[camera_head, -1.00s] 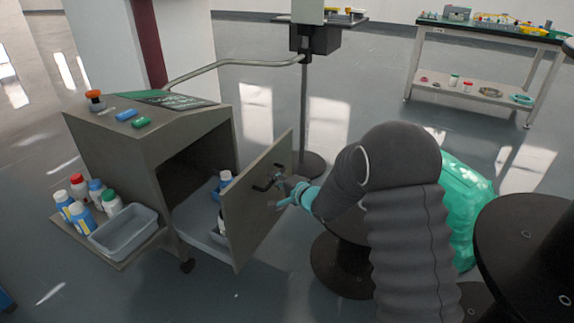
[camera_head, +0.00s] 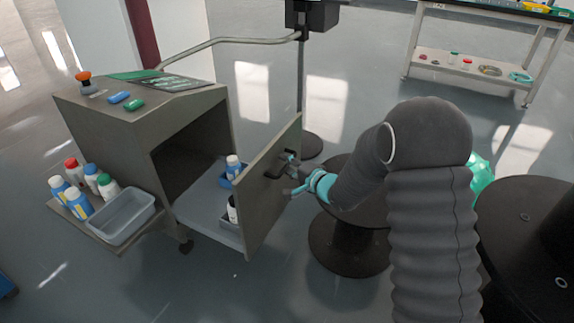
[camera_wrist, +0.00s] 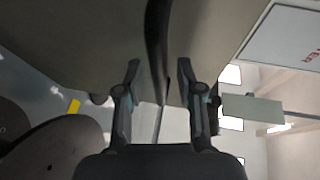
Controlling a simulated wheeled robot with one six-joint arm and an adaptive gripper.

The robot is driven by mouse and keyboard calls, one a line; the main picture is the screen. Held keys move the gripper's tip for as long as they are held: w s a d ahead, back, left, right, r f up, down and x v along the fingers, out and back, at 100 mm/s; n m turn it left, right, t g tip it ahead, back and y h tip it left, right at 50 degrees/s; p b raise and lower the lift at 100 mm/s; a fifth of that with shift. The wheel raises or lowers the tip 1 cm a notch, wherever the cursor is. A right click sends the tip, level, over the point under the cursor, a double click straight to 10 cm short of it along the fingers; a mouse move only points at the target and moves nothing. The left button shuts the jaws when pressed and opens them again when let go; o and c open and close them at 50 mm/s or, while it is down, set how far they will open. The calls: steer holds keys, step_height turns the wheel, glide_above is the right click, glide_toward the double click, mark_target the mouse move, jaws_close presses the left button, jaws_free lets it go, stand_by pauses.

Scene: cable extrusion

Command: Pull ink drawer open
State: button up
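The ink drawer's grey front panel (camera_head: 270,190) stands well out from the grey cabinet (camera_head: 110,135). Its tray (camera_head: 205,200) shows behind the panel, with two white-capped bottles (camera_head: 233,165) in or beside small bins. A dark handle (camera_head: 283,163) is on the panel's outer face. My gripper (camera_head: 293,176) is at this handle, fingers spread. In the wrist view the handle (camera_wrist: 157,45) is a dark bar between the two fingers of my gripper (camera_wrist: 159,68), with gaps visible on both sides. Whether a finger touches it is unclear.
A side shelf (camera_head: 85,225) on the cabinet's left holds several bottles (camera_head: 77,200) and a grey bin (camera_head: 122,215). Dark spools (camera_head: 345,250) stand close by my arm at the right. A workbench (camera_head: 470,70) is at the back right.

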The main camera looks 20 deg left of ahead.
steer(key=shift+s, duration=0.1)
steer(key=v, duration=1.1)
steer(key=shift+s+d, duration=0.2)
steer(key=shift+d, duration=0.2)
